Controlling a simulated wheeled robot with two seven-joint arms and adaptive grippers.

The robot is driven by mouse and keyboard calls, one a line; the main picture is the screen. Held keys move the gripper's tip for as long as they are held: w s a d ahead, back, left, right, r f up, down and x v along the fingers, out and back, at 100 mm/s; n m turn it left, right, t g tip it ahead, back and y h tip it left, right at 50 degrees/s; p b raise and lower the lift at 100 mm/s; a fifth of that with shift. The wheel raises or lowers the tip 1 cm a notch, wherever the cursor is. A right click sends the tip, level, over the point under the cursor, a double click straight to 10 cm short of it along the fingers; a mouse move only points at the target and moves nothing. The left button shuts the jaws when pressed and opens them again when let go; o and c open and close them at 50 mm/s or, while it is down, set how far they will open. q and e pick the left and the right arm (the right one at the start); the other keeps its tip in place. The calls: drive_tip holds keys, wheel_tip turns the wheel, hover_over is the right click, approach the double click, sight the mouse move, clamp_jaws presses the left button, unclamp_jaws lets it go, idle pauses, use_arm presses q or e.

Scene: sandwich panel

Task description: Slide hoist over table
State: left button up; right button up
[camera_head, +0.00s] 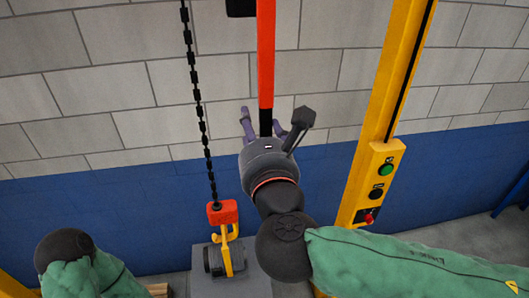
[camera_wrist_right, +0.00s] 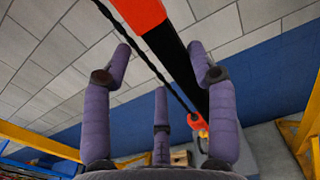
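The hoist's black chain (camera_head: 198,110) hangs down to a red hook block (camera_head: 222,212) with a yellow hook (camera_head: 229,262). The hook is at a dark cylindrical part on a grey block (camera_head: 258,284); I cannot tell whether this block is the table. A red bar with a black lower end (camera_head: 265,60) hangs right of the chain. My right gripper (camera_head: 272,118) is at the bar's lower end, its purple fingers spread. In the right wrist view the fingers (camera_wrist_right: 160,52) stand apart, with the bar (camera_wrist_right: 178,60) passing behind the right finger. My left gripper is outside the view.
A yellow column (camera_head: 385,110) with green, black and red buttons stands to the right. A block wall, grey above and blue below, is behind. A wooden item (camera_head: 158,290) shows at the bottom edge, also in the wrist view (camera_wrist_right: 180,158).

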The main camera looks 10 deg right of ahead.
drive_tip(key=s, duration=1)
drive_tip(key=shift+a, duration=0.2)
drive_tip(key=shift+s, duration=0.15)
drive_tip(key=shift+a, duration=0.1)
